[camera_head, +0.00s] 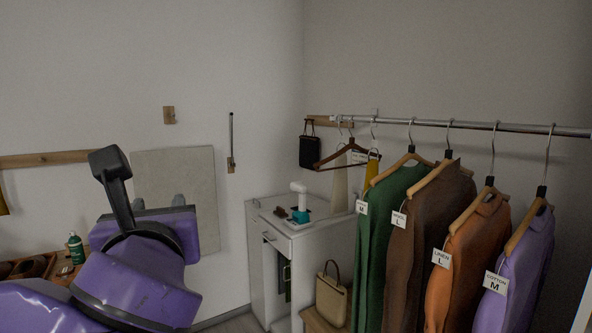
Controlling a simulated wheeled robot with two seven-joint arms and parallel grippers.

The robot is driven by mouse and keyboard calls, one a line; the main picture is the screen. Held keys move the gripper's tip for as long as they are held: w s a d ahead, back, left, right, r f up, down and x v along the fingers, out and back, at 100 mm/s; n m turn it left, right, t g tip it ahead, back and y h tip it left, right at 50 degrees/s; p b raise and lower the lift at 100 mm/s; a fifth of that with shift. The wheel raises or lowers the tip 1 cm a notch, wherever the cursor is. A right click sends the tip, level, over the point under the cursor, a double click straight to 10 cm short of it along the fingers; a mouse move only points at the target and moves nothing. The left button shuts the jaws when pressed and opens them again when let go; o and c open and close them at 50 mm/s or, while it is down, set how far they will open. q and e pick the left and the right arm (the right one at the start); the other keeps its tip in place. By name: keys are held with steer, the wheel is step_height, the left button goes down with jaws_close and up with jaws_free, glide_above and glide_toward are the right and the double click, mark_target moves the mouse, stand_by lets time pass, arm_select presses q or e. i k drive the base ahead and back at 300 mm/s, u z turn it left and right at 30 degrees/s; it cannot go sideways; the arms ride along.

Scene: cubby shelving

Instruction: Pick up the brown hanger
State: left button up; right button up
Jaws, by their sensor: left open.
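The brown hanger (351,146) is a dark reddish-brown, empty hanger at the far left end of the metal rail, in front of the corner. Its lower bar runs slantwise, and pale and yellow items hang behind it. My left gripper (160,203) is at the lower left, with its purple body and grey fingertips in front of a pale wall panel. It is open and well left of the hanger, not touching anything. My right gripper is not in view.
Several garments on lighter wooden hangers, starting with a green sweater (388,235), fill the rail (480,126) to the right. A white cabinet (262,275) with small items on top stands below the hanger. A beige bag (332,298) sits beside it.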

mark_target(353, 146)
steer(key=u, duration=0.65)
steer(key=i, duration=3.35)
steer(key=z, duration=3.15)
steer(key=i, duration=0.55)
steer(key=z, duration=0.1)
